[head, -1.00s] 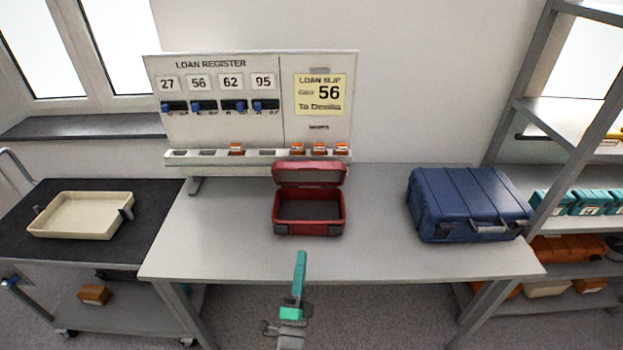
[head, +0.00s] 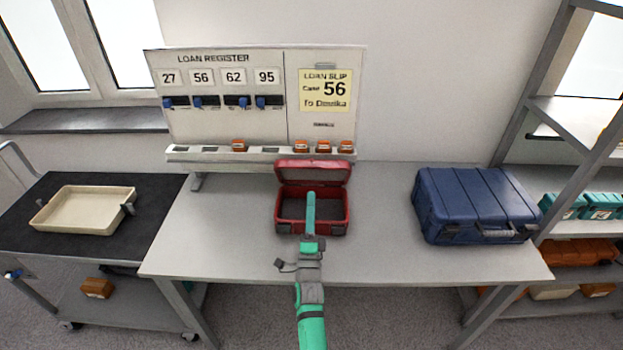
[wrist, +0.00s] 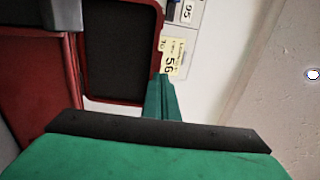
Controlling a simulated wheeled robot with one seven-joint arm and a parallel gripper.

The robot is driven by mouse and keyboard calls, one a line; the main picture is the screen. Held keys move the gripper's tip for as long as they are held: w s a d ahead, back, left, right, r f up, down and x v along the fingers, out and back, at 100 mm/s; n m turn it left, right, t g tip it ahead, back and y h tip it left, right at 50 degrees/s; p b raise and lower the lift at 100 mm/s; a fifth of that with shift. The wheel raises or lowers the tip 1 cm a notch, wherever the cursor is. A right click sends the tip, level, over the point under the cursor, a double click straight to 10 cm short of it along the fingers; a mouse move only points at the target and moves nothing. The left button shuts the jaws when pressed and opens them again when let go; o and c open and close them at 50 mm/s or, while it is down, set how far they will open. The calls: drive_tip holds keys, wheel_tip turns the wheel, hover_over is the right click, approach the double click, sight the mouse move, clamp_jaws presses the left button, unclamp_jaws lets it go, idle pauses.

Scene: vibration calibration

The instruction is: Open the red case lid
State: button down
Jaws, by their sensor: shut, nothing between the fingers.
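The red case (head: 340,229) stands near the front middle of the table. Its red lid (head: 313,172) is open, raised at the back and tilted, and the dark inside shows. My teal gripper (head: 310,198) is shut and empty. In the head view it overlaps the case's front wall and opening; I cannot tell whether it touches the case. In the wrist view the shut fingers (wrist: 162,95) point towards a dark lined panel with a red rim (wrist: 158,25), part of the case. More red case surface (wrist: 45,105) shows at the left there.
A blue case (head: 475,200) stands at the table's right. A loan register board (head: 225,125) with a slip reading 56 (head: 325,90) stands behind the red case. A cream tray (head: 85,225) lies on a cart at the left. Bare tabletop (head: 385,220) lies between the cases.

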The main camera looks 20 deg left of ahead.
sight(312, 167)
drive_tip(key=x, duration=0.7)
drive_tip(key=shift+w+a+r, duration=0.1)
drive_tip(key=shift+w+r, duration=0.05)
drive_tip(key=shift+w, duration=0.1)
drive_tip(key=shift+w+r, duration=0.1)
